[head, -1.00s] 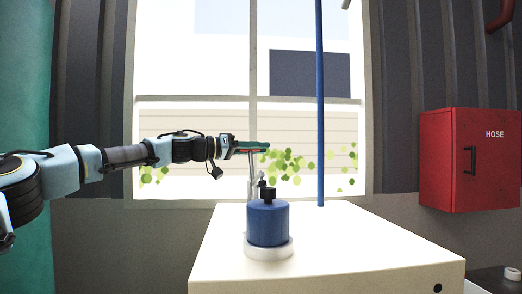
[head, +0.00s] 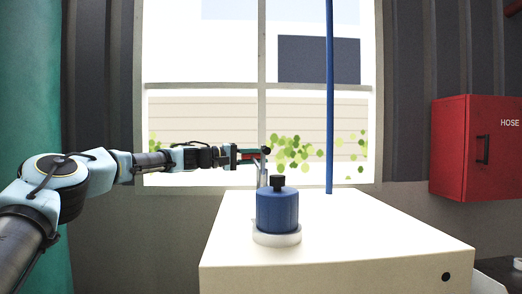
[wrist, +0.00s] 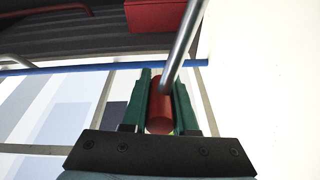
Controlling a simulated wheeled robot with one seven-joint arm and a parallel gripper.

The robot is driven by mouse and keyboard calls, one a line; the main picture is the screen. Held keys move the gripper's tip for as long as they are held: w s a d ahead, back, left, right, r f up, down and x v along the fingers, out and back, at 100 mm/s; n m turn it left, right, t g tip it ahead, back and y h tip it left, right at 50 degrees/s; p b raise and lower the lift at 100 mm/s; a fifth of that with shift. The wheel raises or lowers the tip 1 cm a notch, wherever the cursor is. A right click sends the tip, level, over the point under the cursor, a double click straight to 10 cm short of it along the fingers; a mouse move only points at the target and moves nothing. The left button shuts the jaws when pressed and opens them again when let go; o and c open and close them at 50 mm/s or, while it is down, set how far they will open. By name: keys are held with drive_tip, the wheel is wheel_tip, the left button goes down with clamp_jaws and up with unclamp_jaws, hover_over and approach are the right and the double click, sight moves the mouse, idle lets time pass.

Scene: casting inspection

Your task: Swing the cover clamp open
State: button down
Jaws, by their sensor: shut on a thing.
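The cover clamp's red handle (wrist: 160,108) is between the two green fingers of my gripper (wrist: 160,82) in the wrist view. A bare metal bar (wrist: 184,45) runs up from the handle. In the head view my gripper (head: 254,154) is shut on the handle, left of and above the blue pot (head: 277,211). The clamp's metal upright (head: 263,174) stands behind the pot, with a small dark tip (head: 266,150) high near the fingers. The pot has a black knob (head: 277,183) on top, with nothing visible pressing on it. The clamp's foot is hidden behind the pot.
The pot sits in a white ring (head: 277,239) on a pale cabinet (head: 340,255), whose top is clear around it. A blue vertical pole (head: 329,90) stands behind. A red hose box (head: 478,148) hangs at the right. A window fills the back.

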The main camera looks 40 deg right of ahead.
drive_tip(key=shift+w+d+f+n+b, duration=0.15)
drive_tip(key=shift+f+n+b, duration=0.35)
drive_tip(key=shift+f, duration=0.4)
drive_tip(key=shift+w+a+f+n+b, duration=0.15)
drive_tip(key=shift+f+n+b, duration=0.35)
drive_tip(key=shift+f, duration=0.4)
drive_tip(key=shift+d+f, duration=0.1)
drive_tip(key=c, duration=0.7)
unclamp_jaws()
drive_tip(key=shift+b+v, duration=2.15)
drive_tip(key=shift+v, duration=3.25)
